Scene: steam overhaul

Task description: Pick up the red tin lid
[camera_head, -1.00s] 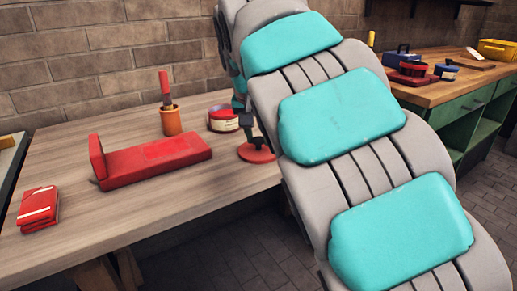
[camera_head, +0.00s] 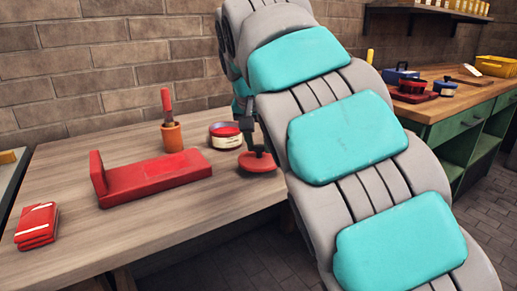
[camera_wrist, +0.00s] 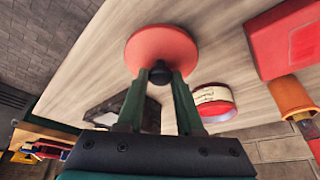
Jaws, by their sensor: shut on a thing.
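The red tin lid (camera_head: 257,163) is a round red disc with a dark knob, near the right front part of the workbench (camera_head: 90,235) in the head view. My gripper (camera_head: 248,127) is above it, partly hidden by my arm. In the wrist view the lid (camera_wrist: 162,45) lies beyond the fingertips, and my gripper (camera_wrist: 160,77) is shut on its dark knob. The lid looks slightly raised off the bench, but the gap is hard to see.
A red and cream tin (camera_head: 225,136) stands just behind the lid. An orange cup (camera_head: 172,137) with a red-handled tool, a red L-shaped block (camera_head: 150,178) and a folded red cloth (camera_head: 37,226) are to the left. A green bench (camera_head: 470,118) is at the right.

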